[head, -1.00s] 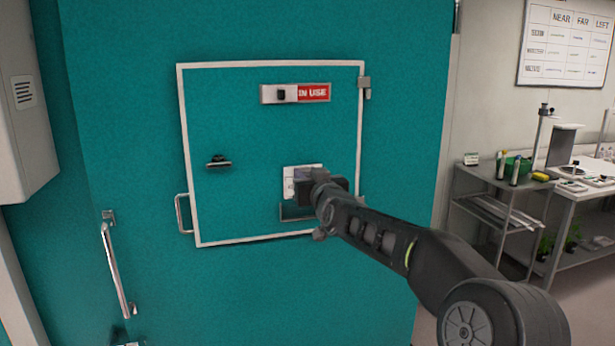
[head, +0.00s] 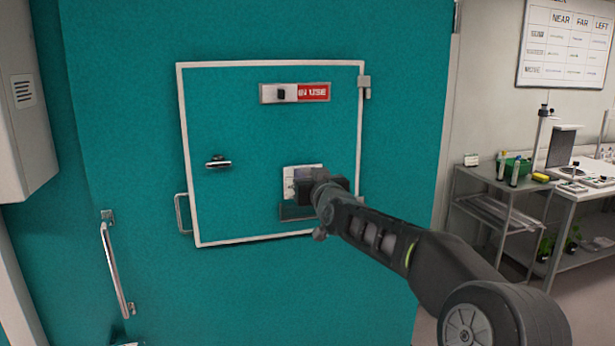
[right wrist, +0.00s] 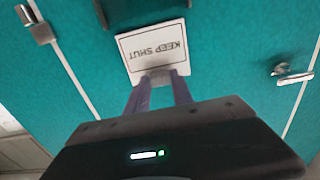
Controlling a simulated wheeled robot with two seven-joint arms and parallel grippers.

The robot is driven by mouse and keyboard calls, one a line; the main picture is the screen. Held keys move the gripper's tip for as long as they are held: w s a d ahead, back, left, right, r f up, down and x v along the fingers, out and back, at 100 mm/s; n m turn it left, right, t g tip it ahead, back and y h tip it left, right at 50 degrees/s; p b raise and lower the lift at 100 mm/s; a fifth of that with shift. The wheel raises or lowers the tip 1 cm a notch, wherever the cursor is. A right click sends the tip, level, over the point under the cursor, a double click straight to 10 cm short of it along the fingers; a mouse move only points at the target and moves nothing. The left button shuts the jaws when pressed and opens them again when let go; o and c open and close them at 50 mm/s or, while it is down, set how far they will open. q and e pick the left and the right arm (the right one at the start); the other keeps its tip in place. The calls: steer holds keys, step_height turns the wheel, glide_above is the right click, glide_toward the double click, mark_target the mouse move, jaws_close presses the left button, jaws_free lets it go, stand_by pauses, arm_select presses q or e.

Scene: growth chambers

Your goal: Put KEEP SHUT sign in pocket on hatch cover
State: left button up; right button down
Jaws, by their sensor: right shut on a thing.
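The white KEEP SHUT sign (head: 297,172) is upright in front of the hatch cover (head: 240,120), lettering facing out. My right gripper (head: 312,190) is shut on it and covers part of it in the head view. In the right wrist view the sign (right wrist: 152,45) shows upside down, with the purple-grey fingers (right wrist: 158,88) on its top edge. The pocket (head: 291,213) is just below the sign on the cover; its dark edge (right wrist: 145,12) shows at the top of the right wrist view. I cannot tell whether the sign touches it. My left gripper is not in view.
The cover carries an IN USE slider (head: 313,92), a latch handle (head: 218,163) and a hinge (head: 364,86). A side handle (head: 183,213) and a long door handle (head: 116,270) are left. A grey cart (head: 490,200) stands far right. The door around the hatch is clear.

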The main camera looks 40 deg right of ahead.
steer(key=shift+f+b, duration=0.25)
steer(key=shift+b, duration=0.1)
stand_by(0.5)
steer(key=shift+f+b, duration=0.35)
steer(key=shift+b, duration=0.1)
steer(key=shift+f, duration=0.15)
stand_by(0.3)
steer(key=shift+f+b, duration=0.35)
steer(key=shift+b, duration=0.2)
steer(key=shift+f, duration=0.1)
steer(key=shift+f+b, duration=0.5)
steer(key=shift+b, duration=0.1)
steer(key=shift+f, duration=0.15)
stand_by(0.5)
steer(key=shift+f+b, duration=0.35)
steer(key=shift+b, duration=0.25)
steer(key=shift+f+b, duration=0.4)
